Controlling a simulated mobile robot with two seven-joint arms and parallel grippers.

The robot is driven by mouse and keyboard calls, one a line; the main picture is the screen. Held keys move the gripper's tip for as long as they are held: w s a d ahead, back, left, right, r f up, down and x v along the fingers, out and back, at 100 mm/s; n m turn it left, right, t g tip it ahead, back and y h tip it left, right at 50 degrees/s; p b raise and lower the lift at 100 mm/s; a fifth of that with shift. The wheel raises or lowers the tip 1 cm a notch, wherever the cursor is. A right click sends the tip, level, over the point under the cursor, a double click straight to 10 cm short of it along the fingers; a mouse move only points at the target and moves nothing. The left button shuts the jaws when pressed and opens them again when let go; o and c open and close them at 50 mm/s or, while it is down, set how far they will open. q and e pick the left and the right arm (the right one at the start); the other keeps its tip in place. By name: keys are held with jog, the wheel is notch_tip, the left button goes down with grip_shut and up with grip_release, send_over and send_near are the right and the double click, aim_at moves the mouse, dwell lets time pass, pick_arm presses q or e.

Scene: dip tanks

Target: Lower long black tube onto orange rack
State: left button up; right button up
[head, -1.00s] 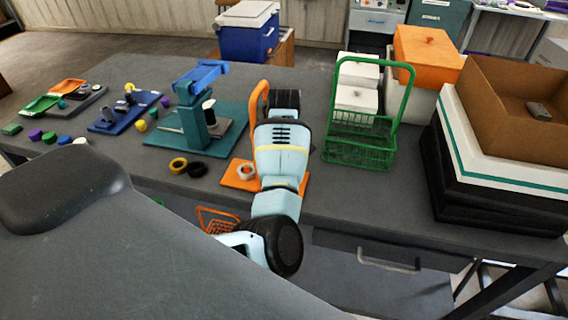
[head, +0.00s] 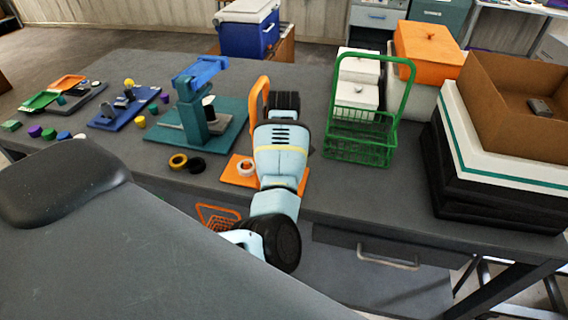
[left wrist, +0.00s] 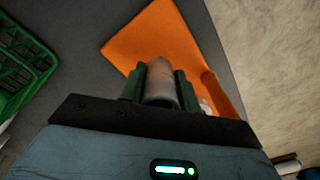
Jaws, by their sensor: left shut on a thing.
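The orange rack (head: 236,180) stands on the grey table, with a flat base and an upright orange post (head: 257,100). It also shows in the left wrist view (left wrist: 150,35), below and beyond my fingers. My left gripper (left wrist: 160,80) has green fingers, shut on the long black tube (left wrist: 160,84), which looks grey-brown in this light and is seen almost end-on. In the head view my arm hides the tube and fingertips, beside the post. I cannot tell whether the tube touches the rack. My right gripper is not in view.
A white ring (head: 246,167) lies on the rack base. A green wire basket (head: 358,150) stands right of my arm.

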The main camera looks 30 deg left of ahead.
pick_arm(q)
jog(key=shift+f, duration=0.25)
dwell(0.6)
jog(key=o, duration=1.7)
jog(key=shift+r, duration=3.95)
